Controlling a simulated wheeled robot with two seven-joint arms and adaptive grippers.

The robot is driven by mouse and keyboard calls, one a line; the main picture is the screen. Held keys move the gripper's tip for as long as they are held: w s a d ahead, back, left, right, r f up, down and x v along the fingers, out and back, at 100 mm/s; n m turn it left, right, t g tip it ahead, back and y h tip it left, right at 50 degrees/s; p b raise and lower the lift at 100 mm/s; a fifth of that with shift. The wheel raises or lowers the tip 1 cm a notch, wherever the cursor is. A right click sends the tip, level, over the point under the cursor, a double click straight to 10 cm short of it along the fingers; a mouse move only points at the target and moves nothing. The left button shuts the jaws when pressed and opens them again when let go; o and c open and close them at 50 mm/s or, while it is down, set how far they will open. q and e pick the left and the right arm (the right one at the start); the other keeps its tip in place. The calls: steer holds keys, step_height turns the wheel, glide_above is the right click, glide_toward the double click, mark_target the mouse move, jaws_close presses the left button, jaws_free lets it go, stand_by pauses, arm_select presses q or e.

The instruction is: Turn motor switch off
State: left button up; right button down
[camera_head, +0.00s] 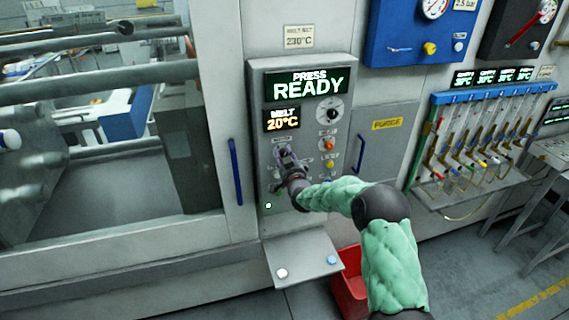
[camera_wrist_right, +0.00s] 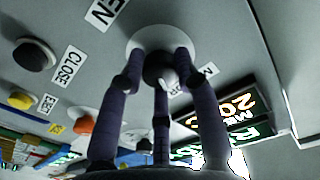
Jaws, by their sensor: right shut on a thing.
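The control panel (camera_head: 307,185) stands on the machine's front, with its displays reading "PRESS READY" and "MELT 20°C". My right gripper (camera_head: 287,158) is at the panel's left side, below the melt display. In the right wrist view its fingers (camera_wrist_right: 160,75) are closed around a dark knob (camera_wrist_right: 158,68) on a pale round base, which I take for the motor switch. A label (camera_wrist_right: 207,70) beside it is partly hidden by a finger. The knob's pointing direction is hard to tell. My left gripper is not in view.
Close by are a black dial (camera_head: 331,112), an orange button (camera_head: 329,145) and a yellow button (camera_head: 330,165). A small shelf (camera_head: 303,257) juts out below the panel. A red bin (camera_head: 350,290) stands on the floor. Blue handles (camera_head: 235,170) flank the panel.

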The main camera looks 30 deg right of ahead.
steer(key=n+b, duration=0.4)
steer(key=b, duration=0.1)
steer(key=n+b, duration=0.5)
steer(key=shift+f+n, duration=0.2)
steer(key=shift+n, duration=0.1)
steer(key=shift+r+n+b, duration=0.1)
steer(key=shift+n+b, duration=0.4)
steer(key=shift+n, duration=0.4)
steer(key=c, duration=0.9)
jaws_free()
steer(key=shift+s, duration=0.15)
steer(key=v, duration=1.1)
steer(key=shift+s, duration=0.4)
steer(key=shift+f, duration=0.25)
